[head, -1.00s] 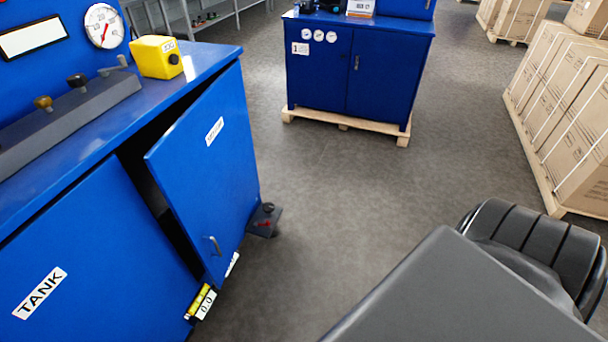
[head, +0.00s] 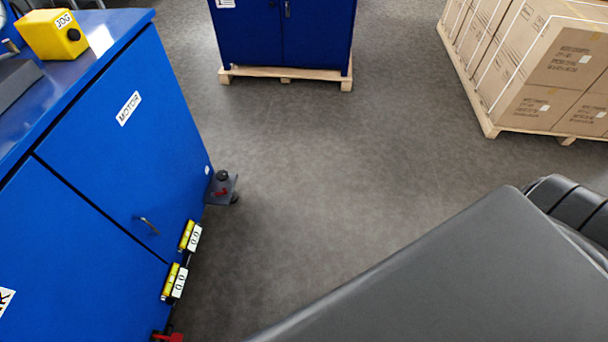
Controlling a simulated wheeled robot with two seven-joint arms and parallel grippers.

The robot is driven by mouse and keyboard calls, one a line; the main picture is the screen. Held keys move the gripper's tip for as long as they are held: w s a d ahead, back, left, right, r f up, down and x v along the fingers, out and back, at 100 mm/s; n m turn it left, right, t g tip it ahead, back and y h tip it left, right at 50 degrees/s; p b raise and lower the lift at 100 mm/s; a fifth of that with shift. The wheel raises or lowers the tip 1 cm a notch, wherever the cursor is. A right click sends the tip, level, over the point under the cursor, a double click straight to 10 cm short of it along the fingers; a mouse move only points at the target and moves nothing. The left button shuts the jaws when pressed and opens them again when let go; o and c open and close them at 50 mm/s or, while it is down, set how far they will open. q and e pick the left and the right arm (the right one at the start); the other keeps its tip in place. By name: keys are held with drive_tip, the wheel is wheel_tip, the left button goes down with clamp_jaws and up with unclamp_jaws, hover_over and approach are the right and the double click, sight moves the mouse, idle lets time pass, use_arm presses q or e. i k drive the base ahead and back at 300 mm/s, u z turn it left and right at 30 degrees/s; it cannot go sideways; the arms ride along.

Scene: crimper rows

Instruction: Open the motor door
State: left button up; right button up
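The motor door (head: 110,170) is the blue panel with the white MOTOR label (head: 129,108), on the cabinet at the left in the head view. It looks shut, with only a thin dark seam on its left side and along its top. Its small metal handle (head: 148,225) is near the lower edge. Neither of my grippers is in view, and nothing touches the door or the handle in this view.
The tank door (head: 70,265) is left of the motor door. A yellow JOG box (head: 52,35) sits on the cabinet top. Another blue cabinet (head: 310,35) and strapped cartons (head: 550,60) stand on pallets beyond. The grey floor (head: 300,190) between is clear.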

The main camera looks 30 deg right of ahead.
sight(131, 146)
drive_tip(key=z, duration=1.8)
drive_tip(key=i, duration=3.6)
drive_tip(key=z, duration=5.9)
